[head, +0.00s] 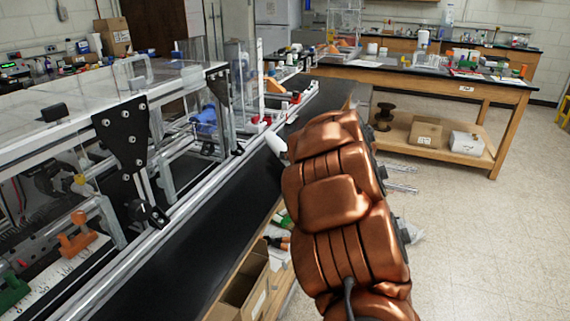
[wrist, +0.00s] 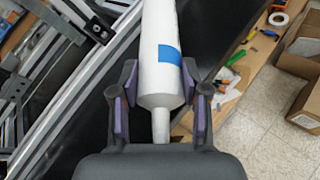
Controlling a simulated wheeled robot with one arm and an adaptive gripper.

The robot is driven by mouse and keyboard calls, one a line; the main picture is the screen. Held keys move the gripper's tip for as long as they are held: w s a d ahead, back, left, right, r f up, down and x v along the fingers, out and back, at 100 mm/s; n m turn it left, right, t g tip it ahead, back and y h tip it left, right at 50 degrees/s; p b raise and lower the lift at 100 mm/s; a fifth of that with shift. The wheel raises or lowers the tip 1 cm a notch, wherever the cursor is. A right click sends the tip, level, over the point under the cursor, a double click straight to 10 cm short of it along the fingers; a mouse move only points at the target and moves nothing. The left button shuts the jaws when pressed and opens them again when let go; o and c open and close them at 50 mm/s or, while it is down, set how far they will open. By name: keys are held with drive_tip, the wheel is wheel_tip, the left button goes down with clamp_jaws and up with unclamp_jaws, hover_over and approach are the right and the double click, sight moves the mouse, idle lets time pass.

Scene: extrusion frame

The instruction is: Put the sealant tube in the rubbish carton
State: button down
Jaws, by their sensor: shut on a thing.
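The white sealant tube (wrist: 158,25) with a blue patch is held between the two fingers of my gripper (wrist: 159,78) in the wrist view. Its narrow end is toward my palm and its far end runs out of the top of the picture. In the head view my copper-coloured arm hides the gripper; a white tip (head: 276,145), seemingly of the tube, shows at its left edge. An open cardboard carton (head: 258,296) stands low at the bottom of the head view, left of my arm. A cardboard box (wrist: 308,105) also shows at the right of the wrist view.
The metal extrusion frame (head: 125,150) with clear panels fills the left, along a black bench top (head: 180,245). Tape (wrist: 278,19) and small tools lie on a wooden shelf. A wooden bench (head: 440,80) with clutter stands behind. The floor (head: 480,250) at right is clear.

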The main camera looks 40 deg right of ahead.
drive_tip(key=shift+w+a, duration=0.25)
drive_tip(key=shift+w, duration=0.25)
drive_tip(key=shift+w+a, duration=0.2)
drive_tip(key=shift+w, duration=0.3)
drive_tip(key=f, duration=0.2)
drive_tip(key=shift+w+a+f+p, duration=0.1)
drive_tip(key=shift+w+f+p, duration=0.2)
drive_tip(key=shift+f, duration=0.55)
drive_tip(key=shift+f, duration=0.2)
drive_tip(key=c, duration=0.6)
unclamp_jaws()
drive_tip(key=shift+o, duration=0.2)
drive_tip(key=shift+r, duration=0.1)
drive_tip(key=shift+r, duration=0.15)
drive_tip(key=d+b+v, duration=0.1)
drive_tip(key=v, duration=1.1)
drive_tip(key=shift+a, duration=0.45)
